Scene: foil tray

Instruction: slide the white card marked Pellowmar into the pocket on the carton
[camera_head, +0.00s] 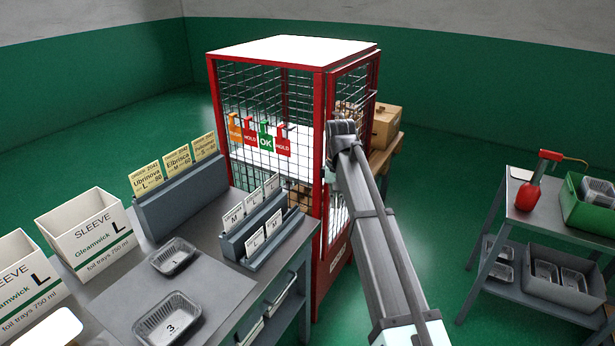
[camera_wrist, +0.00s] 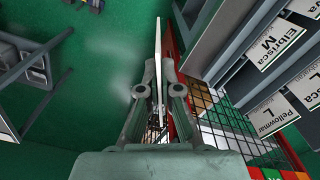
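My gripper (camera_wrist: 159,66) is shut on a thin white card (camera_wrist: 158,38), seen edge-on in the wrist view, so its print cannot be read. In the head view my gripper (camera_head: 342,128) is beside the red cage's right side, in front of a brown carton (camera_head: 385,128). The held card cannot be made out there. The carton stands on a wooden bench behind the cage; no pocket can be made out on it. Another white card marked Pellowmar L (camera_wrist: 271,116) sits in the grey card rack, which also shows in the head view (camera_head: 236,243).
The grey worktable (camera_head: 220,290) at left holds sleeve boxes (camera_head: 88,235), foil trays and yellow order cards (camera_head: 177,160). A trolley (camera_head: 530,225) is at right. Green floor between is clear.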

